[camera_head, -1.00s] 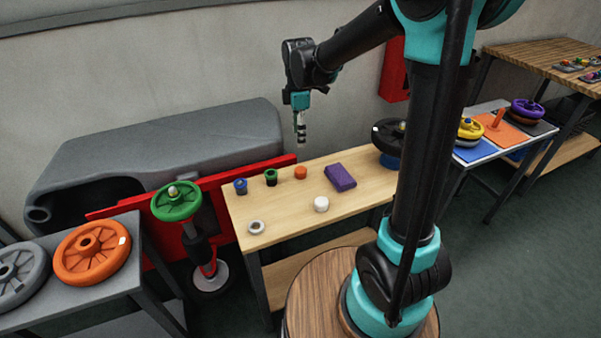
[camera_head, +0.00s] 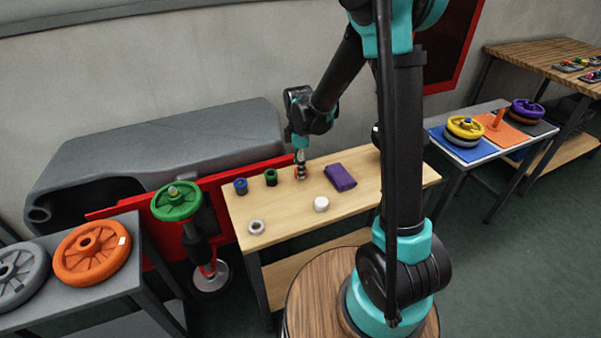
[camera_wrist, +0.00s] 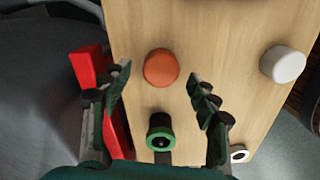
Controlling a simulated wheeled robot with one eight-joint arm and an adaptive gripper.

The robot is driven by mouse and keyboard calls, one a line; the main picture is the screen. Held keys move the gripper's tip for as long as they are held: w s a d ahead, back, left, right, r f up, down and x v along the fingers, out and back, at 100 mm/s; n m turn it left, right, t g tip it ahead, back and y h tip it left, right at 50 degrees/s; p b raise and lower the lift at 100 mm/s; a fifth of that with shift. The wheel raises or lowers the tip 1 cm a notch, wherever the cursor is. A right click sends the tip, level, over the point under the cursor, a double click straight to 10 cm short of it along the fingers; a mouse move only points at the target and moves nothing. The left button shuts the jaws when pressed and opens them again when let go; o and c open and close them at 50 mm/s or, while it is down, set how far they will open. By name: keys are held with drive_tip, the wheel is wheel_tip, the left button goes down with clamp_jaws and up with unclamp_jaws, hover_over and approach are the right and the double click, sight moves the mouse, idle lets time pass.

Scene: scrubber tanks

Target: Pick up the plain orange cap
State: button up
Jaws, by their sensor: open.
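The plain orange cap (camera_wrist: 161,67) stands on the light wooden table in the wrist view, just beyond the fingertips and roughly centred between them. In the head view my gripper (camera_head: 300,172) is low over the table at the cap's place and hides most of the cap. In the wrist view my gripper (camera_wrist: 158,78) is open, its two dark fingers spread wide with nothing between them touching. I cannot tell the exact height of the fingertips over the table.
A green-and-black cap (camera_wrist: 160,132) stands close by, between the fingers in the wrist view. A blue cap (camera_head: 240,186), a white cap (camera_head: 321,204), a pale ring (camera_head: 256,227) and a purple block (camera_head: 340,177) share the wooden table (camera_head: 285,205). A red panel (camera_wrist: 88,68) borders its back.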

drive_tip(key=shift+f, duration=0.35)
drive_tip(key=shift+c, duration=0.3)
drive_tip(key=c, duration=1)
drive_tip(key=shift+r, duration=0.15)
